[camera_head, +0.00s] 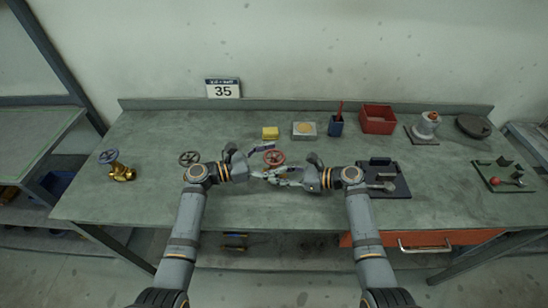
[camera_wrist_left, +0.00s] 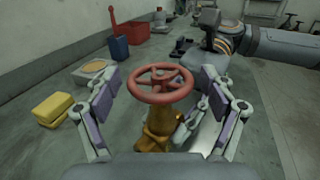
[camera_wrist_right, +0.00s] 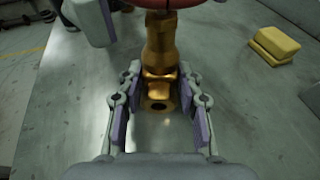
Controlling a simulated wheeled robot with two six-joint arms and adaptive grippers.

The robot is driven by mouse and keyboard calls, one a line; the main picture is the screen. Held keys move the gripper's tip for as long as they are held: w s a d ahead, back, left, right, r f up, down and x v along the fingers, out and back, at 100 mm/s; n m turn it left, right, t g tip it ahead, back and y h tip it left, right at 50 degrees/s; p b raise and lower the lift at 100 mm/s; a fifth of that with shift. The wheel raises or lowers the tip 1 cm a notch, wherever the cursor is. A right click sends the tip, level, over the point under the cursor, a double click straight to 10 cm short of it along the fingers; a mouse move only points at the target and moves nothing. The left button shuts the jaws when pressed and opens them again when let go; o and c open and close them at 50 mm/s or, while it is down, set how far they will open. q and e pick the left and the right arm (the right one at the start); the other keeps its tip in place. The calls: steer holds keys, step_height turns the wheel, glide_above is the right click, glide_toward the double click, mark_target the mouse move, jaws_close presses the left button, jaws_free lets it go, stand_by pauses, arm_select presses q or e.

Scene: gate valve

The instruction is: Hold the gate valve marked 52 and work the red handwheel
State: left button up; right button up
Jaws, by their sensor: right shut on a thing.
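The gate valve, a brass body (camera_wrist_right: 160,52) with a red handwheel (camera_head: 274,158), stands at the middle of the bench. No number is readable on it. My right gripper (camera_wrist_right: 159,75) is shut on the brass body low down, below the wheel. My left gripper (camera_wrist_left: 160,78) is open, with its fingers on either side of the red handwheel (camera_wrist_left: 161,82); I see gaps between pads and rim. In the right wrist view the wheel is cut off at the top edge. In the head view the fingers hide most of the body.
A brass valve with a blue handwheel (camera_head: 109,157) stands at left; a dark handwheel (camera_head: 189,158) is beside my left wrist. Behind are a yellow block (camera_head: 270,133), blue cup (camera_head: 336,126) and red bin (camera_head: 378,119). A black fixture (camera_head: 385,179) lies right. A wall sign (camera_head: 222,89) reads 35.

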arm_select(q)
steer(key=v, duration=1.2)
arm_select(e)
steer(key=o, duration=0.9)
steer(key=shift+o, duration=0.2)
